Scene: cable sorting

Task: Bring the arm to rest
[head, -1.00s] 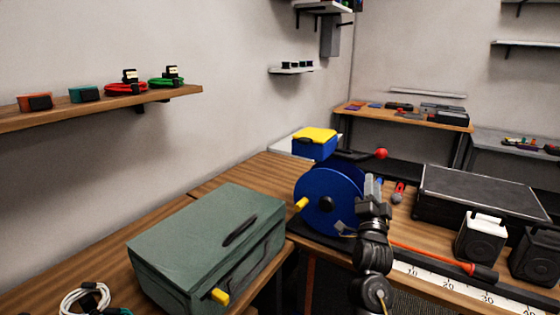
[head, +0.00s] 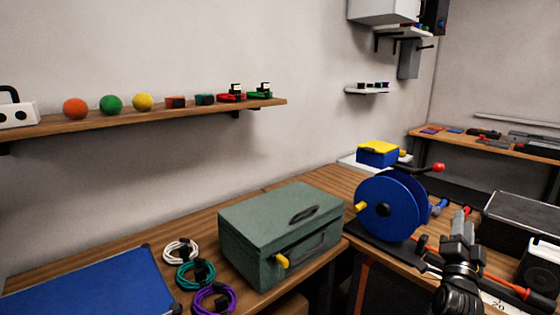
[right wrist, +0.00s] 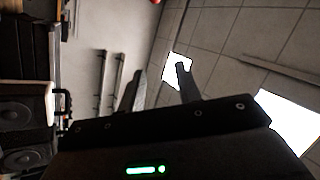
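My right arm comes up from the lower right in the head view, and its gripper (head: 462,218) points upward in front of the bench, just right of the blue reel. In the right wrist view my right gripper's two fingers (right wrist: 160,82) stand apart with nothing between them; ceiling tiles and a bright light panel show behind. My left gripper is not in view. A blue cable reel (head: 387,208) stands on the bench. White (head: 180,250), teal (head: 195,274) and purple (head: 214,299) cable coils lie on the table at the lower left.
A green toolbox (head: 280,232) stands between coils and reel. A blue mat (head: 90,285) lies at lower left. A dark case (head: 522,225) and a white-and-black speaker-like box (head: 540,265) sit to the right. A wall shelf (head: 150,122) holds balls, boxes and coils.

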